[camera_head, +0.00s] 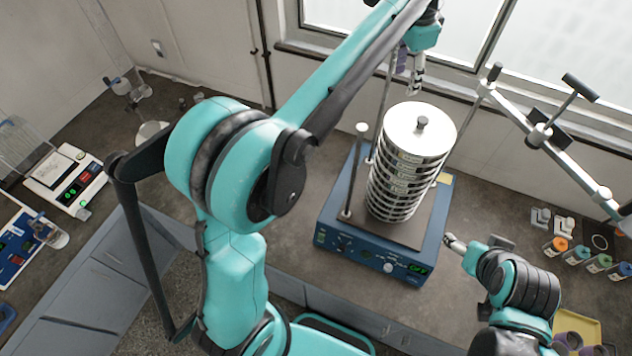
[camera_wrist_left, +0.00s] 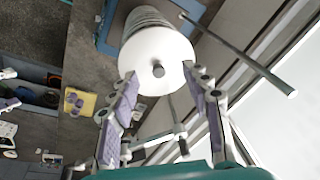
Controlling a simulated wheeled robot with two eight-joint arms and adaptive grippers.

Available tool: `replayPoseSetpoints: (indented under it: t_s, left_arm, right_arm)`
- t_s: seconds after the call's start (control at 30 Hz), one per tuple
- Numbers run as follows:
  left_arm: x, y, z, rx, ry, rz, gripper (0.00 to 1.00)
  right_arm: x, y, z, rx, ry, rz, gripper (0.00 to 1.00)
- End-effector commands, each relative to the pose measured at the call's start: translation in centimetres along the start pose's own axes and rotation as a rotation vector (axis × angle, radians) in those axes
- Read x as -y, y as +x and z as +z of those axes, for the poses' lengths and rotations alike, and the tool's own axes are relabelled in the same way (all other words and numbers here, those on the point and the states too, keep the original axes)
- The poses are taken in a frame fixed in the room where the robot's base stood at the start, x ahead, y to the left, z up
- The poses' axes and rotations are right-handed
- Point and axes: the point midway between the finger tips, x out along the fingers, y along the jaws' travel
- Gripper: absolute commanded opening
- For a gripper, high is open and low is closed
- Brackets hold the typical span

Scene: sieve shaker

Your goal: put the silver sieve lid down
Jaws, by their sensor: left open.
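The silver sieve lid (camera_head: 405,130) is a round disc with a small knob, lying flat on top of the sieve stack (camera_head: 398,195). The stack stands upright on the blue sieve shaker (camera_head: 345,245). My left gripper (camera_head: 415,88) is above and behind the lid, apart from it in the head view. In the left wrist view the lid (camera_wrist_left: 150,48) and its knob show beyond my left gripper's (camera_wrist_left: 160,75) spread, empty fingers. My right gripper (camera_head: 452,242) is low, right of the shaker; its jaw state is unclear.
A clamp bar (camera_head: 565,155) with a black handle slants out right of the stack. Upright rods (camera_head: 355,170) flank the stack. Several coloured-cap jars (camera_head: 577,255) and a yellow tray (camera_head: 578,325) are at right. A balance (camera_head: 65,180) stands at left. A window is behind.

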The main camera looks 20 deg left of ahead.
Motion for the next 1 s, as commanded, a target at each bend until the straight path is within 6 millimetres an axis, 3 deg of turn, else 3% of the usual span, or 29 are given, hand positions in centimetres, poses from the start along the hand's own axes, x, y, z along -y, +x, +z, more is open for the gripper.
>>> replayPoseSetpoints:
  t_s: [0.03,0.13,0.27,0.4,0.6,0.8,1.0]
  left_arm:
    - [-0.7,-0.4,2.2,-0.021,-0.061,-0.021,0.48]
    - [-2.1,-0.6,6.2,-0.071,-0.192,-0.062,0.48]
    - [-4.7,0.4,11.7,-0.140,-0.359,-0.111,0.48]
    - [-8.1,2.8,17.6,-0.221,-0.537,-0.156,0.48]
    - [-12.5,7.5,24.1,-0.327,-0.742,-0.200,0.48]
    - [-14.4,10.2,26.8,-0.379,-0.836,-0.216,0.48]
    - [-14.6,10.4,27.1,-0.386,-0.847,-0.217,0.48]
  right_arm:
    - [0.0,0.0,0.0,0.000,0.000,0.000,0.74]
    - [0.0,0.0,0.0,0.000,0.000,0.000,0.74]
    - [0.0,0.0,0.0,0.000,0.000,0.000,0.74]
    - [0.0,0.0,0.0,0.000,0.000,0.000,0.74]
    - [0.0,0.0,0.0,0.000,0.000,0.000,0.74]
    - [0.0,0.0,0.0,0.000,0.000,0.000,0.74]
    - [0.0,0.0,0.0,0.000,0.000,0.000,0.74]
